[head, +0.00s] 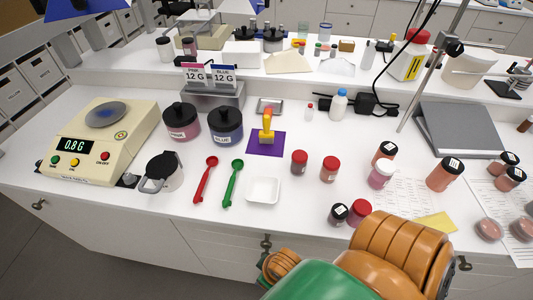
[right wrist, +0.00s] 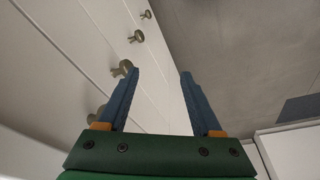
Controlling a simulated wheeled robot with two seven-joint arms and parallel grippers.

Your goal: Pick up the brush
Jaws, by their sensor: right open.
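The brush (head: 267,124) looks like a small upright thing with a yellow handle and an orange top. It stands on a purple mat (head: 262,148) in the middle of the bench in the head view. My right gripper (right wrist: 160,76) is open and empty in the right wrist view, facing cabinet fronts and floor. In the head view my right arm shows at the bottom, well in front of the brush and apart from it; its fingers cannot be made out there. The brush is not in the right wrist view. My left gripper is in neither view.
Pink and blue jars (head: 226,125) stand left of the mat. Red and green spoons (head: 233,182) and a white dish (head: 263,190) lie in front. Small red-lidded jars (head: 299,162) stand to the right. A scale (head: 104,140) is at left. Drawer knobs (right wrist: 122,69) are near my right gripper.

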